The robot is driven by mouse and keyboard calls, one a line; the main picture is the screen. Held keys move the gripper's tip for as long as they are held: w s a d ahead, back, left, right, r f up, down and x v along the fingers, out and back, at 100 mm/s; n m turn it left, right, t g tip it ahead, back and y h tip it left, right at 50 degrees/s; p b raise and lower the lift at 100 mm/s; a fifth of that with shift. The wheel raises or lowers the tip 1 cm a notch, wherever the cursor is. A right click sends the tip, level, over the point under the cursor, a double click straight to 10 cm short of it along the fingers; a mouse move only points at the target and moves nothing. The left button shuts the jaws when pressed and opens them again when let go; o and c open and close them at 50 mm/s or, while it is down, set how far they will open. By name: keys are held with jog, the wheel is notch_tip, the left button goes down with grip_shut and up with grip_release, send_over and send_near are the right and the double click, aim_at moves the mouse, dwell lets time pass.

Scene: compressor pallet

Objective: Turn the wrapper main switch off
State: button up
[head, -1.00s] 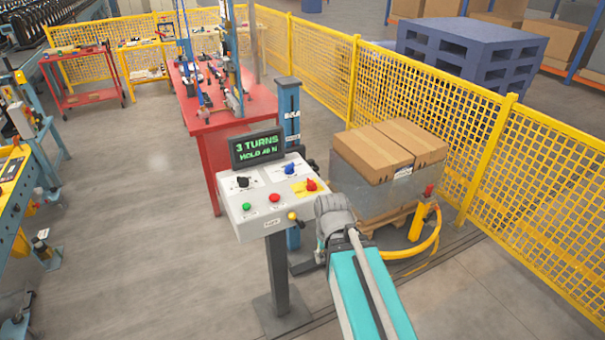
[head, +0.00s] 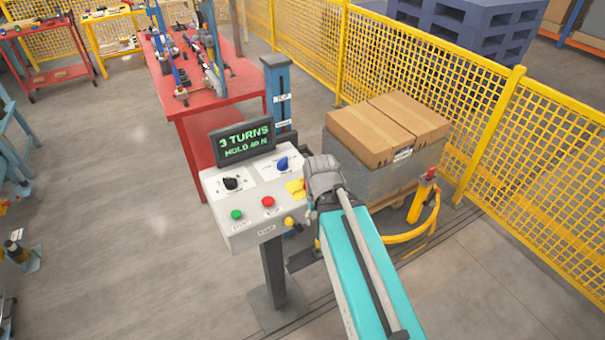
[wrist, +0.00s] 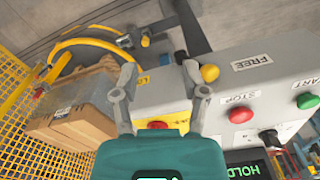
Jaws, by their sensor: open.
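The main switch shows in the wrist view as a red knob (wrist: 158,125) on a yellow plate (wrist: 165,98), at the right-hand end of the panel as the head view has it. My gripper (wrist: 160,78) is open, with one finger on each side of the yellow plate; I cannot tell whether either finger touches. The lower part of the knob is hidden by the teal gripper body. In the head view my wrist covers the red knob, and only part of the yellow plate (head: 295,187) shows. The grey control panel (head: 242,212) stands on a post.
The panel also carries a black knob (head: 232,183), a blue knob (head: 283,163), a green button (head: 237,214), a red button (head: 268,201) and a yellow knob (head: 289,221). A display (head: 243,142) stands behind them. Wrapped boxes (head: 390,125) and a yellow fence (head: 460,110) are to the right.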

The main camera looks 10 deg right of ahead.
jog(key=shift+w+d, duration=0.2)
jog(key=shift+w, duration=0.1)
jog(key=o, duration=0.3)
jog(key=shift+r, duration=0.1)
jog(key=shift+o, duration=1.2)
jog(key=shift+w+r, duration=0.15)
jog(key=shift+o, duration=0.3)
jog(key=w+r+m+p, duration=1.1)
jog(key=w+m+p, duration=0.1)
jog(key=w+m, duration=0.1)
jog(key=shift+w+d+r, duration=0.3)
jog(key=shift+w+d, duration=0.15)
jog(key=shift+w, duration=0.25)
jog(key=shift+w+r+m+p, duration=0.35)
jog(key=shift+w+m, duration=0.25)
jog(key=shift+m, duration=0.2)
jog(key=shift+f, duration=0.25)
